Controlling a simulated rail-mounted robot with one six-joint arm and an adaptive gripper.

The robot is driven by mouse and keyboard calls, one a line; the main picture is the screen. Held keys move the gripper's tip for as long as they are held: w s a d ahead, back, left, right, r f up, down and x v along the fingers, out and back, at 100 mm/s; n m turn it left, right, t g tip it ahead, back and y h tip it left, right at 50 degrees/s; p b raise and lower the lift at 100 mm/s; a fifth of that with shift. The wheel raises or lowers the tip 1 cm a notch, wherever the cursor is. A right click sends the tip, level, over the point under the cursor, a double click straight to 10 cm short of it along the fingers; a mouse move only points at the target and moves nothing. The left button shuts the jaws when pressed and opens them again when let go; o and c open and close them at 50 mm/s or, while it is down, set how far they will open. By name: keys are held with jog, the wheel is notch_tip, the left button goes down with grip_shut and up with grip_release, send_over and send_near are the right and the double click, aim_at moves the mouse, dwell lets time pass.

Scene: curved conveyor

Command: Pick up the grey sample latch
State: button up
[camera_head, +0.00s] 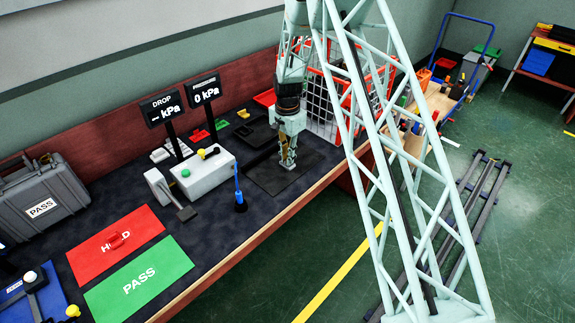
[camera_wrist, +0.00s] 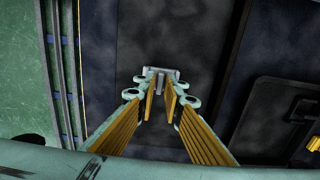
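The grey sample latch (camera_wrist: 161,72) lies on a dark mat in the wrist view, just at my fingertips. It shows as a light bar with a narrower part reaching back between the fingers. My gripper (camera_wrist: 161,96) points down at it, with its yellow-padded fingers a small distance apart on either side of the narrower part. Contact is not clear. In the head view my gripper (camera_head: 288,165) is low over the dark mat (camera_head: 265,178) on the bench, and the latch cannot be made out there.
A blue-handled tool (camera_head: 240,200) and a white box with a green button (camera_head: 205,178) stand left of my gripper. A red HOLD panel (camera_head: 90,262) and a green PASS panel (camera_head: 165,262) lie toward the front. A wire-grid rack (camera_head: 322,105) stands behind. A dark case (camera_wrist: 262,112) lies right in the wrist view.

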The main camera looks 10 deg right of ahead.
grip_shut()
jog(key=shift+r, duration=0.15)
jog(key=shift+r, duration=1.45)
jog(key=shift+s+r, duration=0.1)
jog(key=shift+r, duration=0.1)
jog(key=s+r+p, duration=0.1)
jog(key=s, duration=1.4)
jog(key=shift+s+a+r, duration=0.2)
jog(key=shift+s+a, duration=0.2)
jog(key=shift+a, duration=0.05)
jog(key=shift+w, duration=0.1)
